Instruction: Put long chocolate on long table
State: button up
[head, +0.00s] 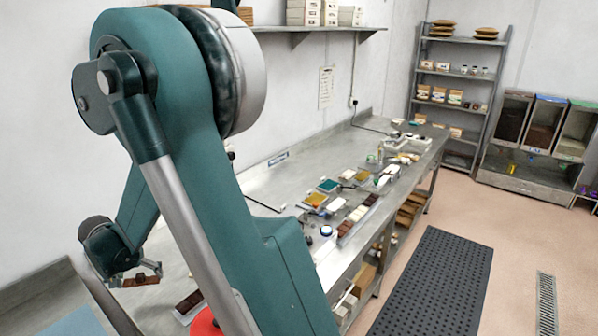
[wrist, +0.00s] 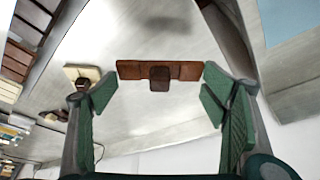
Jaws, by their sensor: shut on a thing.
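My gripper (head: 135,275) is at the far left of the head view, shut on a long brown chocolate bar (head: 141,281). In the wrist view the bar (wrist: 130,70) lies crosswise between the green finger pads of my gripper (wrist: 160,95), with a darker brown block at its middle. A shadow on the grey surface beyond suggests the bar is held above it. The long steel table (head: 265,180) runs from near my arm toward the back of the room; my arm hides part of its near end.
Moulds, trays and chocolate bars (head: 358,215) line the table's right side. A dark chocolate piece in a tray (head: 188,302) lies near my arm. A cream piece (wrist: 80,73) is left of the bar. The table's wall side is mostly clear. A black mat (head: 425,290) covers the floor.

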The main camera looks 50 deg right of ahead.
aim_at(149, 278)
jog(key=w+d+r+m+g+h+p, duration=0.1)
jog(key=w+d+r+m+g+p, duration=0.1)
jog(key=m, duration=0.8)
jog(key=shift+w+d+r+g, duration=0.65)
jog(key=shift+w+d+g, duration=0.15)
jog(key=shift+w, duration=0.2)
jog(key=shift+h, duration=0.3)
jog(key=shift+f, duration=0.15)
jog(key=shift+f, duration=3)
jog(key=shift+f, duration=1.9)
jog(key=shift+f, duration=0.2)
